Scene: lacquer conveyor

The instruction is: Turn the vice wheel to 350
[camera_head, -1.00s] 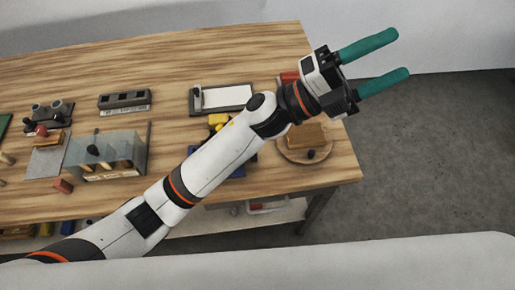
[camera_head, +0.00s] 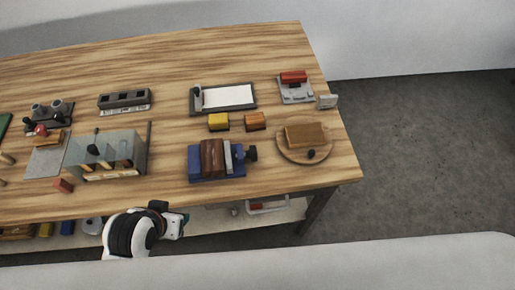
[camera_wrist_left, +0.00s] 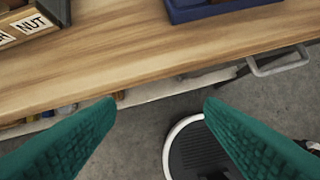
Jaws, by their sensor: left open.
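The vice (camera_head: 196,170) has a blue base and sits near the front edge of the wooden table, with a brown block (camera_head: 212,157) between its jaws. Its dark wheel (camera_head: 251,154) sticks out on the right side; no scale is readable. In the left wrist view a corner of a blue base (camera_wrist_left: 215,9) shows at the top edge, and the wheel is out of frame. My left gripper (camera_head: 179,221) is below and in front of the table edge, apart from the vice. Its green fingers are spread and empty in the left wrist view (camera_wrist_left: 160,105). My right gripper is not in view.
A round wooden board (camera_head: 287,153) with a brown block is right of the vice. Yellow (camera_head: 218,122) and orange (camera_head: 255,121) blocks lie behind it. A clear-sided box (camera_head: 125,150) stands to the left. A lower shelf (camera_head: 210,216) runs under the tabletop.

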